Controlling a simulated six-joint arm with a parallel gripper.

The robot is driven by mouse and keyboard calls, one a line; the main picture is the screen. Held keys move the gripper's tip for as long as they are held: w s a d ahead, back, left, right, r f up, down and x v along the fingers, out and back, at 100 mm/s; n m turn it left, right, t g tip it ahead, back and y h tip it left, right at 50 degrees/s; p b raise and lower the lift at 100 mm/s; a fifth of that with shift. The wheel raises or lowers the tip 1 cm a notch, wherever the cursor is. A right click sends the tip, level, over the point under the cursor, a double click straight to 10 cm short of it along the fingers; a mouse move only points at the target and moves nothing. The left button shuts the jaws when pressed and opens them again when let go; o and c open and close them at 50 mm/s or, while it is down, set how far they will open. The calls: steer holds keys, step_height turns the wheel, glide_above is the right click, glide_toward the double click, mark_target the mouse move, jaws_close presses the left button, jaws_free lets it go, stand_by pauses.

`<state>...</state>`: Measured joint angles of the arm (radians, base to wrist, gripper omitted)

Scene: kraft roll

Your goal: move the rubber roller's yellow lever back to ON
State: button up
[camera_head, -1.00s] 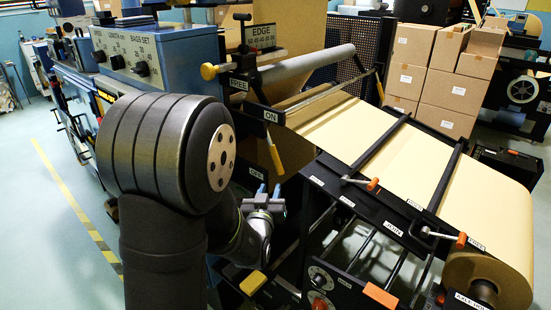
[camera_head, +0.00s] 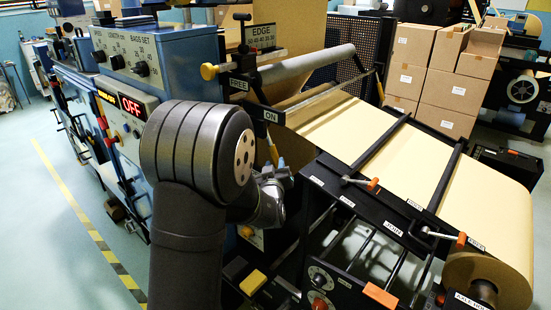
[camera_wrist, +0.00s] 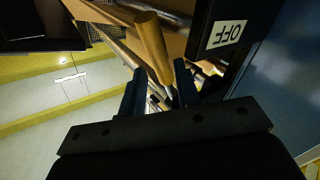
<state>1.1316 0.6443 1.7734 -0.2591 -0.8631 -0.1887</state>
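The roller's yellow lever (camera_head: 273,152) hangs below the ON label (camera_head: 271,116) in the head view, partly hidden by my arm and gripper. In the wrist view the yellow lever (camera_wrist: 151,43) comes down from the top, with its lower end between my fingertips or just beyond them. My gripper (camera_wrist: 160,68) is open, one finger on each side of the lever's end in the picture. I cannot tell whether they touch. The OFF label (camera_wrist: 229,34) shows upside down on the dark plate right of the lever. In the head view my gripper (camera_head: 268,178) is mostly hidden by my wrist.
A blue machine cabinet (camera_head: 160,50) with a red OFF display (camera_head: 131,105) stands to the left. The brown paper web (camera_head: 350,130) and its black frame lie to the right. Stacked boxes (camera_head: 450,80) stand behind. The floor at left is open.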

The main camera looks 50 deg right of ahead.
mark_target(275, 160)
steer(key=x, duration=0.5)
jaws_close()
